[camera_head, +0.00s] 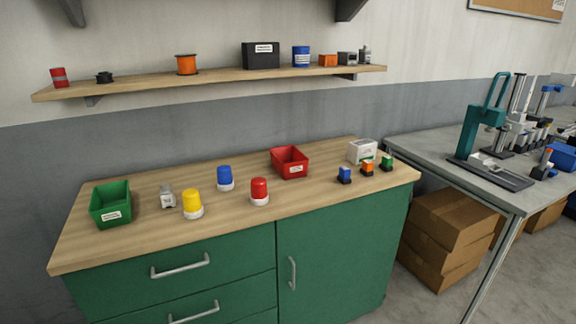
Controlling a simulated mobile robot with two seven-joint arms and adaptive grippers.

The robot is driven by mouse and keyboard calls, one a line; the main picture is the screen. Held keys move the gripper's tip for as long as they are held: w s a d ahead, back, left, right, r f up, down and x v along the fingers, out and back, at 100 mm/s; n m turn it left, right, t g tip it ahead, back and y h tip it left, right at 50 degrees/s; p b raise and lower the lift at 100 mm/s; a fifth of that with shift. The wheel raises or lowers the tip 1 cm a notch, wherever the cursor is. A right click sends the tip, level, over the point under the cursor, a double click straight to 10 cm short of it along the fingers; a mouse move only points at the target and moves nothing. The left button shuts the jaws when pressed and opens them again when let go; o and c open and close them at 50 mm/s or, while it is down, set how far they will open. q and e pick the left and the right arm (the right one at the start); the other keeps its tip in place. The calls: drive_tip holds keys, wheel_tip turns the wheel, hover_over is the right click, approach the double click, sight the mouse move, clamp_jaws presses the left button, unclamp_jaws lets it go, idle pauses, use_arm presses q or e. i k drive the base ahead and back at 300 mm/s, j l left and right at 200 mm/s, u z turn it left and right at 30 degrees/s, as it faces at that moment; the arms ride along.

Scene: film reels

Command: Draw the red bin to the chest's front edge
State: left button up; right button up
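The red bin (290,163) is an open box with a white label on its front. It stands upright toward the back of the chest's wooden top, right of centre. The chest (235,265) is green with a light wood top, whose front edge (240,223) runs along above the drawers and door. A red-domed lamp (260,191) with a white base stands in front of the bin, to its left. Neither of my grippers shows in the head view.
A green bin (111,205), a small grey part (167,197), a yellow lamp (192,204) and a blue lamp (225,178) stand left of the red bin. Three small switches (367,168) and a white box (362,151) stand right. A loaded shelf (210,79) hangs above.

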sight(289, 161)
drive_tip(key=l+u, duration=0.15)
drive_tip(key=u, duration=0.4)
drive_tip(key=i+l+u, duration=0.1)
drive_tip(key=l+u, duration=0.15)
drive_tip(key=l, duration=0.25)
drive_tip(key=i+l+u, duration=0.1)
drive_tip(key=l+u, duration=0.15)
drive_tip(key=l, duration=0.25)
